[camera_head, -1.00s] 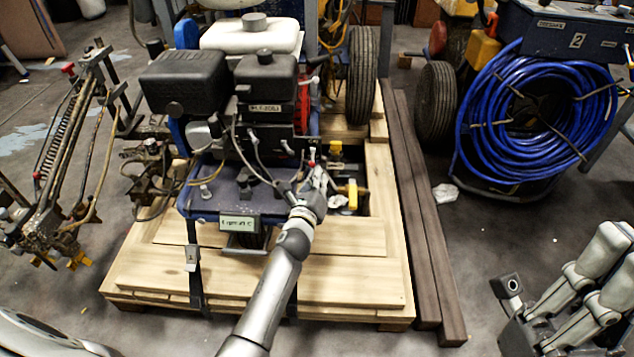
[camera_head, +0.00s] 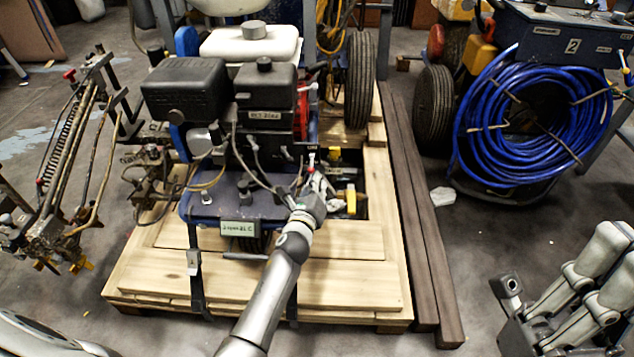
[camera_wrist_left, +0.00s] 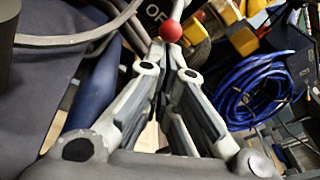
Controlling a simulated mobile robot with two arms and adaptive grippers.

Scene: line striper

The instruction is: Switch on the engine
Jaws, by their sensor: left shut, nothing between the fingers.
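The engine (camera_head: 265,110) has a black body and a white tank, and sits on a blue frame on a wooden pallet. A small lever with a red knob (camera_head: 311,159) stands at the right front of the frame. In the left wrist view the red knob (camera_wrist_left: 170,30) is just beyond my fingertips, beside partly hidden lettering that starts with "OF". My left gripper (camera_head: 315,180) is shut and empty, close to the lever; I cannot tell whether it touches it. The left wrist view shows its fingers (camera_wrist_left: 165,52) together at the tips. My right gripper (camera_head: 560,300) is partly in view, lower right, away from the engine.
The pallet (camera_head: 270,285) lies under the machine, with dark beams (camera_head: 420,230) along its right side. A blue hose coil (camera_head: 535,125) and a wheel (camera_head: 433,103) stand to the right. A spring assembly (camera_head: 65,160) is at the left.

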